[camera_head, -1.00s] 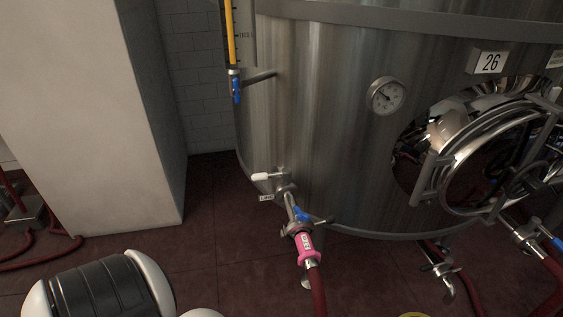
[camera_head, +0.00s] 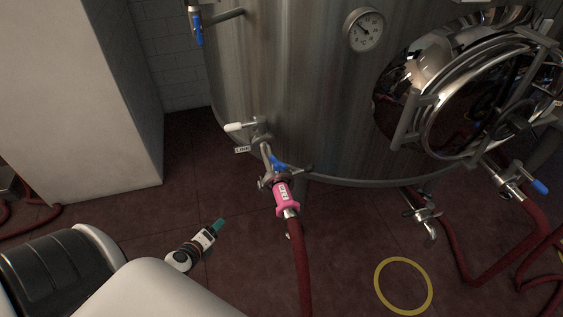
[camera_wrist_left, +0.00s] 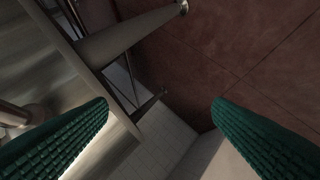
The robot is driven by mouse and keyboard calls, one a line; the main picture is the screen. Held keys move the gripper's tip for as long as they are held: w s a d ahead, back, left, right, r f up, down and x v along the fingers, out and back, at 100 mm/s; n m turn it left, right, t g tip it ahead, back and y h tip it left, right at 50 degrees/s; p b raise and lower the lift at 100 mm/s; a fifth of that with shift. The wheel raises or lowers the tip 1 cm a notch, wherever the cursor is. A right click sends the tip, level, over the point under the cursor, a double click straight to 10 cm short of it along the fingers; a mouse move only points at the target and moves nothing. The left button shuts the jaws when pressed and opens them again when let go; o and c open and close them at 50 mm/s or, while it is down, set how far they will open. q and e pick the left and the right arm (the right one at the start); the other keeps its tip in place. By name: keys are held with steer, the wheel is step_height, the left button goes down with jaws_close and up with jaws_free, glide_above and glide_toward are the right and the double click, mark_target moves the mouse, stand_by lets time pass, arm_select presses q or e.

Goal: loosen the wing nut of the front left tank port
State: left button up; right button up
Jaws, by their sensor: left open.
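The front left tank port (camera_head: 265,155) comes out low on the steel tank (camera_head: 290,90), with a white-tipped lever and a blue valve handle (camera_head: 279,163). Below it, a clamp (camera_head: 268,182) joins the port to a pink coupling (camera_head: 286,198) on a red hose (camera_head: 298,255). The wing nut is too small to make out clearly at the clamp. My left gripper (camera_head: 218,226), with green fingertips, is to the left of and below the clamp, apart from it. In the left wrist view its two fingers (camera_wrist_left: 160,102) are spread with nothing between them. My right gripper is not in view.
A pale pillar (camera_head: 80,90) stands at the left. A round hatch (camera_head: 480,110) and another valve with a blue handle (camera_head: 538,186) are at the right. A yellow ring (camera_head: 377,285) lies on the red floor.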

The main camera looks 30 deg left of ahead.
arm_select(q)
steer(key=w+d+r+m+t+h+b, duration=0.1)
steer(key=w+d+r+m+t, duration=0.1)
steer(key=w+r+m, duration=0.3)
steer(key=w+d+r+m+t+h, duration=0.1)
steer(key=d+r+m+t+h, duration=0.15)
steer(key=r, duration=0.55)
steer(key=m+t+h, duration=0.2)
steer(key=m+h, duration=0.2)
steer(key=m, duration=0.5)
glide_toward(276, 164)
steer(key=w, duration=0.1)
steer(key=p+x, duration=0.1)
steer(key=x, duration=1)
steer(key=shift+w+d, duration=0.2)
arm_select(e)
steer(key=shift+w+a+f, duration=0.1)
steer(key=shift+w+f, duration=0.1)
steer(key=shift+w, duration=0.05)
arm_select(q)
steer(key=shift+c, duration=0.2)
